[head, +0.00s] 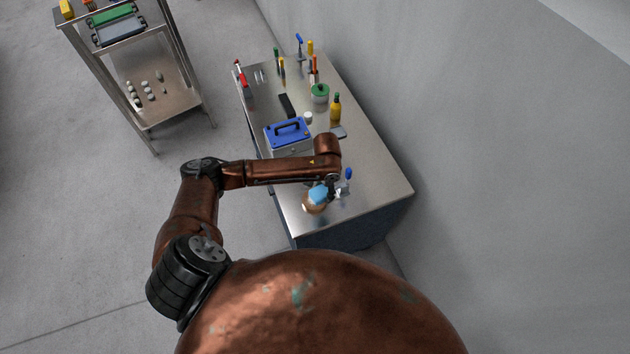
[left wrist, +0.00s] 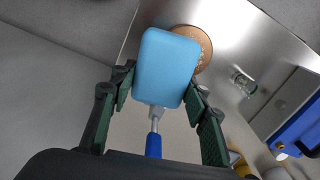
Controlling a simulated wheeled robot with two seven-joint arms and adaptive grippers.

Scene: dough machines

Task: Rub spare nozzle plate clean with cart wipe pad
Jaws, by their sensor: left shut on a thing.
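The wipe pad is a light blue rounded block (left wrist: 165,68), held between the green-lined fingers of my left gripper (left wrist: 158,98) in the left wrist view. In the head view, the pad (head: 319,191) shows at the near end of the steel bench, with my left gripper (head: 330,187) at it. A round copper-brown plate (left wrist: 203,44), apparently the spare nozzle plate, lies flat on the bench. It also shows in the head view (head: 314,206). The pad overlaps and hides part of it; I cannot tell whether they touch. My right gripper is not in view.
A blue-handled tool (head: 348,174) is close to my left gripper. A blue-lidded toolbox (head: 290,130), a yellow bottle (head: 335,108) and a green-lidded pot (head: 320,93) stand farther back. A wall borders the bench on the right. A steel cart (head: 180,105) stands at upper left.

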